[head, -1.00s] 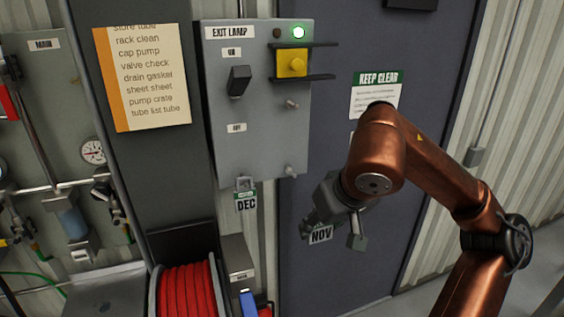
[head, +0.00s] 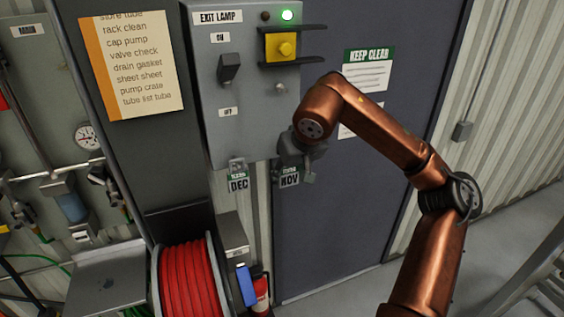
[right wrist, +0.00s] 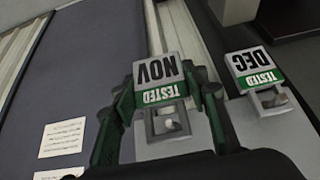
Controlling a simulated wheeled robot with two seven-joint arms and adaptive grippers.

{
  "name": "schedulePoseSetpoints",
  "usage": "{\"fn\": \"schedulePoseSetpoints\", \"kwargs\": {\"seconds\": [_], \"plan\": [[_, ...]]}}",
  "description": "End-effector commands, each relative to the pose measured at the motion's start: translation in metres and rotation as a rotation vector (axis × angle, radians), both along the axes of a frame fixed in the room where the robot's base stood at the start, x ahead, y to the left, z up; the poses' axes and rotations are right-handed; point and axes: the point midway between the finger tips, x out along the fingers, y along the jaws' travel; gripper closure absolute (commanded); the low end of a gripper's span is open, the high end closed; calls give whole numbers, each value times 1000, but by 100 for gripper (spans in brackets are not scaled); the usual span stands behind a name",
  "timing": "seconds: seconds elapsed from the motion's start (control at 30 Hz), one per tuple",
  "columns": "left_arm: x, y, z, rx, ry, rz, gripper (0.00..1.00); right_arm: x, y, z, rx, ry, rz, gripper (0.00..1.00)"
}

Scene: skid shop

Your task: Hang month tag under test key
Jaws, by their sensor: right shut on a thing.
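The month tag marked NOV (head: 289,178) is white with a green TESTED band and a metal loop. My right gripper (right wrist: 163,98) is shut on it, one finger on each side, just below the grey panel's lower right corner. In the right wrist view, the NOV tag (right wrist: 157,72) has a pale round end showing within its loop; I cannot tell whether the loop hangs on it. A small metal knob (head: 281,88), perhaps the test key, sits below the yellow button (head: 285,47). The lower right peg is hidden in the head view. My left gripper is out of view.
A similar DEC tag (head: 238,181) hangs at the panel's lower left, close to the NOV tag. The grey EXIT LAMP panel (head: 250,130) has a black switch and a lit green lamp. A red hose reel (head: 190,280) stands below. The dark door is behind.

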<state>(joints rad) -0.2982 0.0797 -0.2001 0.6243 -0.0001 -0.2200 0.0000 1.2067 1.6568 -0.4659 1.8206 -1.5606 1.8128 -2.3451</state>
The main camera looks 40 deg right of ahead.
Motion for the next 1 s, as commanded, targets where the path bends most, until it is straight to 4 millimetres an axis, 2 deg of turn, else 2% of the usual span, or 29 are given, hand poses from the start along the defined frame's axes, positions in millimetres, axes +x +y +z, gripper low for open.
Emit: {"fn": "schedulePoseSetpoints", "kwargs": {"seconds": [0.17,0.37,0.5,0.93,0.97,1.0], "plan": [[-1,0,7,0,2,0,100,14,-4,1,1,2,0,72],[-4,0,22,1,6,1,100,49,-15,1,1,3,0,72],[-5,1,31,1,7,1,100,46,-16,-8,-3,2,-1,72],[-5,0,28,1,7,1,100,46,-15,-16,-2,1,-1,72],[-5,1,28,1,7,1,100,46,-15,-16,-1,-1,0,58],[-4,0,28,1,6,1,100,46,-15,-15,-1,-1,0,55]]}}
